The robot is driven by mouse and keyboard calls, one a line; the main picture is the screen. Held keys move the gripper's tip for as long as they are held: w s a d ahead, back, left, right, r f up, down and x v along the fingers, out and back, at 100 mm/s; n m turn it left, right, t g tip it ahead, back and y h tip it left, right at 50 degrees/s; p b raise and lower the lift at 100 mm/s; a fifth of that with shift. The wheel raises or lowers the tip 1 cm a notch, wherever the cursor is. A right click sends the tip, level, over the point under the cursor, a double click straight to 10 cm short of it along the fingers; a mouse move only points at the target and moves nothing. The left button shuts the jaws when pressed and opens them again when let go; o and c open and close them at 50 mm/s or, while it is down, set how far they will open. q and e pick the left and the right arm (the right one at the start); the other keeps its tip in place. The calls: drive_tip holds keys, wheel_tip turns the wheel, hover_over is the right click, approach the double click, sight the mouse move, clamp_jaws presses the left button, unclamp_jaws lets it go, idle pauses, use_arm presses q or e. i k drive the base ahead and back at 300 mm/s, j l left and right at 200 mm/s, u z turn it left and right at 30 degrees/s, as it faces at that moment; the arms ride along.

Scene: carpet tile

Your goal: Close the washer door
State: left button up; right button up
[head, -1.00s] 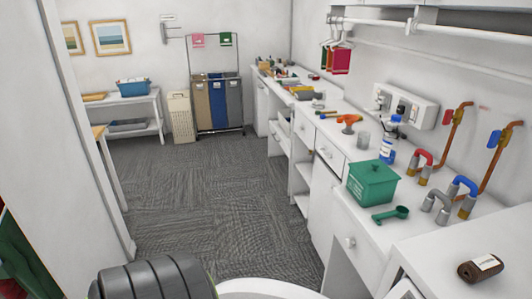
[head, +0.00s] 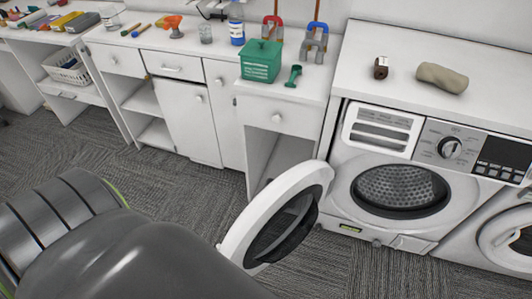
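The white washer (head: 350,180) stands at the right in the head view, under a white counter. Its round door (head: 232,244) is swung wide open to the left, with a white ring and dark glass. The drum opening (head: 400,188) is uncovered and looks empty. One of my arms, dark grey, fills the lower left and lies in front of part of the door's lower left side. I cannot tell whether it touches the door. Neither gripper shows.
A second front loader (head: 508,238) stands at the right edge. White cabinets (head: 188,120) line the wall at left. A green box (head: 261,61), a green scoop (head: 293,77), a brown item (head: 381,68) and a beige bundle (head: 442,77) lie on the counters. Carpet before the cabinets is clear.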

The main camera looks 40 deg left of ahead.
sight(274, 224)
drive_tip(key=j+z, duration=0.15)
drive_tip(key=j, duration=0.3)
drive_tip(key=j+z, duration=0.15)
drive_tip(key=j, duration=0.25)
drive_tip(key=k+j+z, duration=0.15)
drive_tip(key=j, duration=0.25)
drive_tip(key=k+j+z, duration=0.15)
drive_tip(key=j, duration=0.3)
drive_tip(key=j+z, duration=0.15)
drive_tip(key=j, duration=0.25)
drive_tip(key=k+j+z, duration=0.15)
drive_tip(key=j, duration=0.25)
